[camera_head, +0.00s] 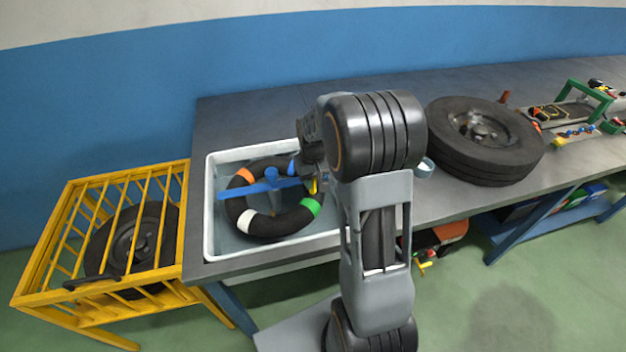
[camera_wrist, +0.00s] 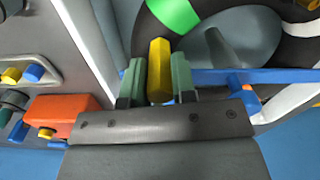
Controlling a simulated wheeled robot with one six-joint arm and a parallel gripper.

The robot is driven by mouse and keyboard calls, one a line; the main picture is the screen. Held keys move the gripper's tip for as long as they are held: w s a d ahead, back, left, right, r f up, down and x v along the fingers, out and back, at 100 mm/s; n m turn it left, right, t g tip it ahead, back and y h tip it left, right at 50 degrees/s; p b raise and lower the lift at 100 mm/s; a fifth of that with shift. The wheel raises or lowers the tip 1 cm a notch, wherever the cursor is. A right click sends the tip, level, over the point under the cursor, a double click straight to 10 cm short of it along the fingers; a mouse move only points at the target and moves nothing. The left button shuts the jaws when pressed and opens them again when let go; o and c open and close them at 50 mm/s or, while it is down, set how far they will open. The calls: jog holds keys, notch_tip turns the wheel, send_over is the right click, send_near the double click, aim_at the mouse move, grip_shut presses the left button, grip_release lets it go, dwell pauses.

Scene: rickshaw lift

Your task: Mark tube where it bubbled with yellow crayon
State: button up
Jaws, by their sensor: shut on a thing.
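The black tube (camera_head: 262,226) lies in a white basin of water, with orange, white, green and blue bands around it. A blue cross-shaped piece (camera_head: 268,184) lies over it. My gripper (camera_head: 312,182) is above the right side of the tube, near the green band (camera_head: 311,206). In the wrist view my gripper (camera_wrist: 159,82) is shut on the yellow crayon (camera_wrist: 159,62), which points toward the tube (camera_wrist: 152,28) beside its green band (camera_wrist: 172,14). I cannot tell whether the crayon touches the tube. My arm hides part of the basin's right side.
The white basin (camera_head: 210,210) is set in the grey workbench (camera_head: 240,110). A large tyre (camera_head: 475,140) lies on the bench to the right, with a tape roll (camera_head: 424,168) beside it. A yellow cage (camera_head: 60,240) with a wheel stands at the left. An orange box (camera_wrist: 62,115) shows in the wrist view.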

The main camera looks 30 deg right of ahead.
jog(key=shift+f+b, duration=0.3)
jog(key=shift+f, duration=0.1)
dwell(0.3)
jog(key=shift+w+d, duration=0.1)
jog(key=shift+w, duration=0.05)
jog(key=shift+w+d+r, duration=0.1)
jog(key=shift+w+d, duration=0.15)
jog(key=shift+w, duration=0.05)
jog(key=shift+s+a, duration=0.1)
dwell(0.5)
jog(key=shift+s+a, duration=0.65)
jog(key=shift+s, duration=0.1)
jog(key=shift+w+d, duration=0.1)
jog(key=shift+d, duration=0.05)
jog(key=shift+w+d, duration=0.6)
jog(key=shift+w, duration=0.15)
jog(key=shift+s+a, duration=0.1)
jog(key=shift+s, duration=0.05)
dwell(0.4)
